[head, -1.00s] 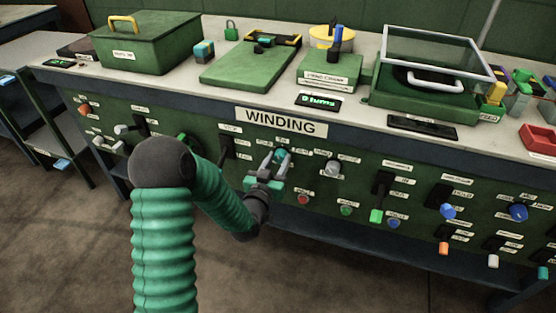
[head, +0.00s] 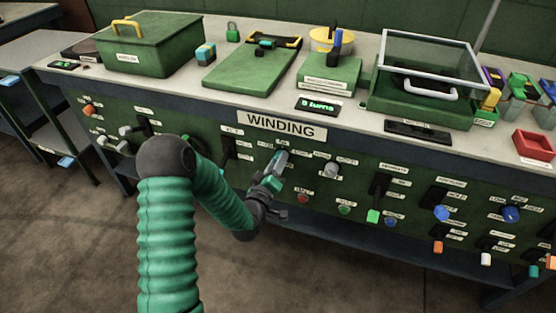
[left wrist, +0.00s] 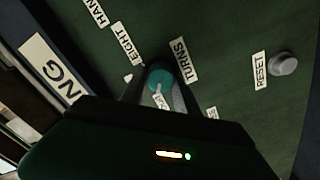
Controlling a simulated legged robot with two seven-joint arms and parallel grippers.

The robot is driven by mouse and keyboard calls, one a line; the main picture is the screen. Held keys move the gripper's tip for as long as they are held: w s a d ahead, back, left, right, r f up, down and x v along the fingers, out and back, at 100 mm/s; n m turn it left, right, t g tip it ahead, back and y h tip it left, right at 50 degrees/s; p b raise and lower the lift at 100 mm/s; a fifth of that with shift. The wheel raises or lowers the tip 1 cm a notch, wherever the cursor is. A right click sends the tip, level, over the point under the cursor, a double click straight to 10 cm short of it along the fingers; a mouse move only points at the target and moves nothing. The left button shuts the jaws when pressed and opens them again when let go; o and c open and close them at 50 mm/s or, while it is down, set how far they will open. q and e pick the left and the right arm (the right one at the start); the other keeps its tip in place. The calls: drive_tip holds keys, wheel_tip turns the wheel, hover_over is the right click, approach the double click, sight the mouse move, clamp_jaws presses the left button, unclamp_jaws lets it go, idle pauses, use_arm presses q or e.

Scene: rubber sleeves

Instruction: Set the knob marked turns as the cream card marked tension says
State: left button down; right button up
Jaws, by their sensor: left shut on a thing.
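The knob marked turns is a teal round knob (left wrist: 159,76) in the left wrist view, on the green panel beside its TURNS label (left wrist: 184,60). A pale mark shows on its lower part. My left gripper (left wrist: 157,88) is shut on this knob, one dark finger on each side. In the head view my left gripper (head: 280,160) is at the panel just below the WINDING sign and covers most of the knob. Labels around the knob are partly cut off or hidden. I cannot make out a cream card marked tension. My right gripper is not in view.
A grey knob (head: 331,169) marked RESET in the left wrist view (left wrist: 284,63) is right of the knob. A red button (head: 303,198) and a green button (head: 344,209) sit below. A display (head: 318,105) on the bench reads 0 turns.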

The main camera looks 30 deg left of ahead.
use_arm(q)
drive_tip(key=shift+a+f+n, duration=0.1)
drive_tip(key=shift+n, duration=0.5)
drive_tip(key=c, duration=0.9)
unclamp_jaws()
drive_tip(key=shift+c, duration=0.2)
drive_tip(key=p+v, duration=0.8)
drive_tip(key=v, duration=0.8)
drive_tip(key=shift+s, duration=0.4)
